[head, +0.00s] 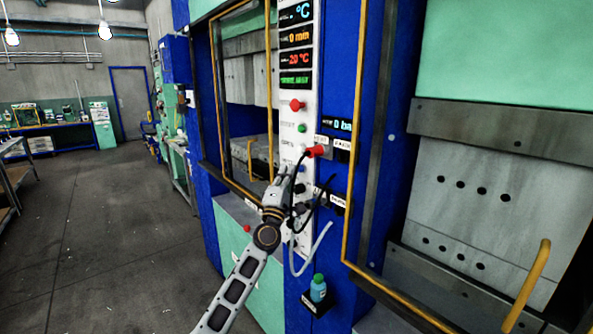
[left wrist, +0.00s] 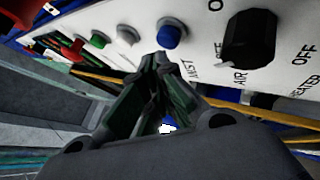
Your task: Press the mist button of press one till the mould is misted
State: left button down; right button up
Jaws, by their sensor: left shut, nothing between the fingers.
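The white control panel (head: 306,208) of the left press shows in the head view. In the left wrist view the blue button (left wrist: 171,33) sits beside a label that seems to read MIST. My left gripper (left wrist: 161,62) is shut and empty, its fingertips just below the blue button in the picture. I cannot tell whether they touch it. In the head view my left gripper (head: 290,172) reaches up to the panel and partly covers its lower controls. The press's lower block (head: 258,147) shows behind the yellow-edged opening; I cannot tell whether it is wet. My right gripper is not in view.
Other controls lie close by: a white button (left wrist: 128,36), a green button (left wrist: 98,40), and a black AIR knob (left wrist: 248,38). A red plug with a dark cable (head: 315,151) is right of the panel. A blue bottle (head: 318,289) stands on a small shelf below.

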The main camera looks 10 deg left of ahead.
pick_arm(q)
jog(key=shift+w+d+r+h, duration=0.1)
jog(key=shift+w+d+h, duration=0.05)
jog(key=shift+d+h, duration=0.2)
dwell(1.0)
jog(key=shift+d+f, duration=0.1)
jog(key=shift+f, duration=0.15)
jog(key=shift+s+d+f, duration=0.15)
jog(key=shift+s+f, duration=0.15)
jog(key=shift+f, duration=0.05)
jog(key=shift+s+f, duration=0.1)
dwell(0.4)
jog(key=shift+s+a+p, duration=0.75)
jog(key=shift+s+a, duration=0.8)
jog(key=shift+s, duration=0.05)
